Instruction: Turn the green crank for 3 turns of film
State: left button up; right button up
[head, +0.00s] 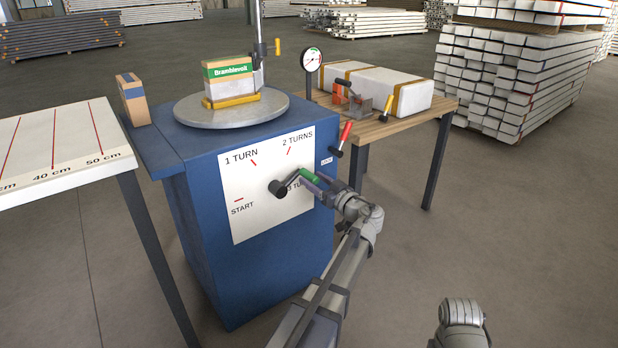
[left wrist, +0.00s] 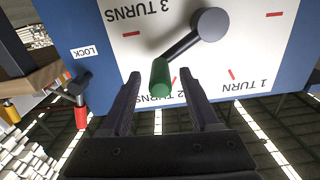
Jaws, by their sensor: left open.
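The crank has a dark round hub (head: 278,188) on the white dial of a blue machine (head: 262,250). Its green handle (head: 309,175) sits right of the hub, and the crank arm points between the 2 TURNS and 3 TURNS marks. My left gripper (head: 316,184) is at the handle. In the left wrist view the jaws (left wrist: 160,76) are open, one finger on each side of the green handle (left wrist: 161,78), with visible gaps. The dial (head: 247,210) reads START, 1 TURN, 2 TURNS and a partly hidden 3 TURNS. My right gripper is not in view.
A red-handled lever (head: 345,136) by the LOCK label stands close above my left gripper. A Bramblevoit box (head: 228,72) sits on the round turntable (head: 190,111). A wooden bench (head: 385,127) stands right, a ruled table (head: 60,180) left. The floor in front is open.

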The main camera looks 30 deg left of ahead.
pick_arm(q)
jog(key=shift+x, duration=1.45)
grip_shut()
dwell(0.4)
